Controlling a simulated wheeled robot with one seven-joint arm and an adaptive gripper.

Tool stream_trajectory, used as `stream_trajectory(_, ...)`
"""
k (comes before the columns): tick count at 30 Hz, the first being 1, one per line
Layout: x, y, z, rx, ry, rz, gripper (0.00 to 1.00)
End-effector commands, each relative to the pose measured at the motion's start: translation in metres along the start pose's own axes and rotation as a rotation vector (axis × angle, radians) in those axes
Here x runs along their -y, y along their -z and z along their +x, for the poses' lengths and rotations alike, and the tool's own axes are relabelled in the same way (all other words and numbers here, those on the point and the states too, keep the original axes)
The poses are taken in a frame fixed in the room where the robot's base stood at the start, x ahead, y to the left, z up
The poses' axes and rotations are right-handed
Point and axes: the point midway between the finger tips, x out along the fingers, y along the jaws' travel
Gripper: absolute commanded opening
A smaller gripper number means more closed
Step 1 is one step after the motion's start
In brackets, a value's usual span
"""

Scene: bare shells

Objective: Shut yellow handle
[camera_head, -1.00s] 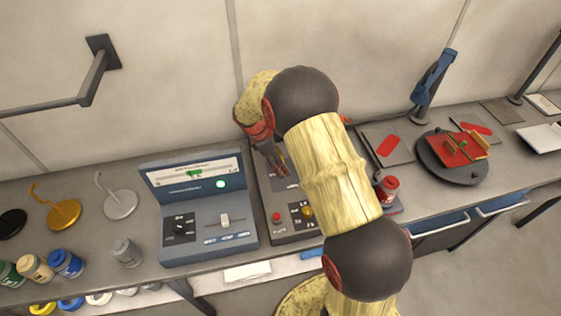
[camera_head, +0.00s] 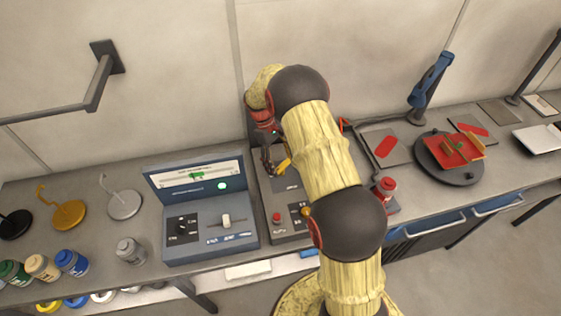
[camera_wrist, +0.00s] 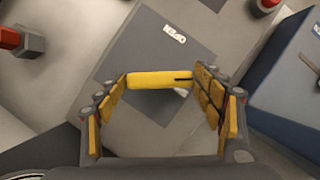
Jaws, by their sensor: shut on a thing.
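The yellow handle (camera_wrist: 158,80) is a short bar that lies across the wrist view, between the two yellow-padded fingers of my gripper (camera_wrist: 162,90). The fingers touch or nearly touch its two ends, and my gripper is shut on it. Behind it is a dark grey plate (camera_wrist: 140,60) with the word OPEN, upside down in this view. In the head view the yellow handle (camera_head: 285,164) shows as a small slanted piece beside my gripper (camera_head: 274,160), above the grey control box (camera_head: 285,210). My arm hides the right part of that box.
A blue-grey console (camera_head: 210,225) with a screen stands just left of the box. A red button (camera_head: 276,217) is on the box's front, and a red-capped item (camera_head: 385,188) stands to the right. A round dark stand (camera_head: 450,170) is farther right. The wall is close behind.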

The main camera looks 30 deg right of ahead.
Motion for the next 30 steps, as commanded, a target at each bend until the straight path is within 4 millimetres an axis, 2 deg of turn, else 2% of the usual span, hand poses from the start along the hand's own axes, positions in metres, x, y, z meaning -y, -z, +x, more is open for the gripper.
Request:
stream_trajectory(15,-0.0036,-0.0008,0.0005,-0.001,0.175,0.421,0.43)
stream_trajectory(30,-0.0044,-0.0012,0.0005,-0.001,0.25,0.606,0.43)
